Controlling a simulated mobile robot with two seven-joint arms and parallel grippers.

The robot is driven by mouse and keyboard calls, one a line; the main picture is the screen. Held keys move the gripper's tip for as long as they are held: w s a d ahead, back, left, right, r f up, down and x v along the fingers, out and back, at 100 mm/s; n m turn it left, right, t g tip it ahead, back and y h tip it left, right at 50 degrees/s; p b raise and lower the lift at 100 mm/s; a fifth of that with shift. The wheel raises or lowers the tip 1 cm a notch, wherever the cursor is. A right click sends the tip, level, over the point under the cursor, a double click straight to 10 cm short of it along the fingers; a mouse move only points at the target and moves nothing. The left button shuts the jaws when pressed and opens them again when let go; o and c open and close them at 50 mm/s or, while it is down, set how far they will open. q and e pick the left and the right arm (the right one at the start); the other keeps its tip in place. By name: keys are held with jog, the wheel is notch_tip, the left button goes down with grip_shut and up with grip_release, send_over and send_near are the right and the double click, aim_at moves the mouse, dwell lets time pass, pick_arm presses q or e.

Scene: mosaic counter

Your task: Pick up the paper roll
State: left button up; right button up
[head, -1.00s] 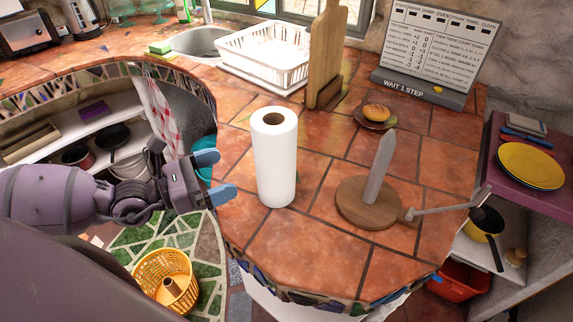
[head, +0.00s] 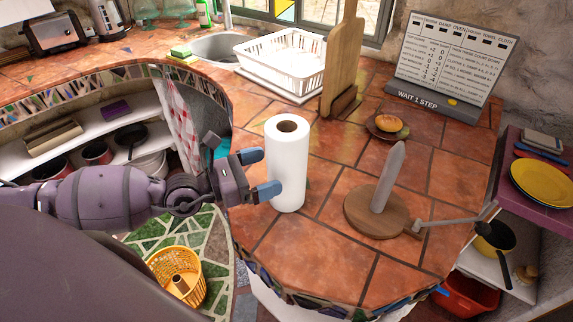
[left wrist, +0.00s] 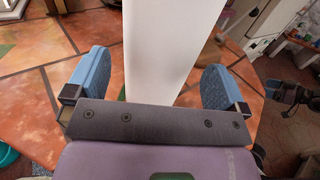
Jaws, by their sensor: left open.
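The white paper roll (head: 288,170) stands upright on the tiled counter in the head view. My left gripper (head: 261,172) is open at the roll's left side, with its blue fingertips close to the roll. In the left wrist view the roll (left wrist: 168,55) stands between the two open blue fingers (left wrist: 155,85), with a gap on each side. The fingers do not appear closed on it.
The counter edge curves in front.

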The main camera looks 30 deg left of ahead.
pick_arm(q)
jog(key=shift+w+d+r, duration=0.1)
jog(key=shift+w+d, duration=0.15)
jog(key=shift+w, duration=0.05)
jog(key=p+x, duration=0.1)
jog(key=x, duration=0.1)
jog(key=shift+w+d+r+p, duration=0.1)
jog(key=shift+w+d+p, duration=0.1)
jog(key=shift+d+p, duration=0.1)
jog(key=shift+w+d, duration=0.4)
jog(key=shift+w, duration=0.2)
jog(key=c, duration=0.8)
jog(key=shift+o, duration=0.2)
notch_tip(320, 180, up, 12)
jog(key=p, duration=0.5)
notch_tip(320, 180, up, 16)
jog(key=p, duration=0.2)
send_over(284, 118)
jog(key=s+d, duration=0.1)
jog(key=s, duration=0.2)
jog(key=shift+w+d, duration=0.2)
jog(key=shift+w, duration=0.05)
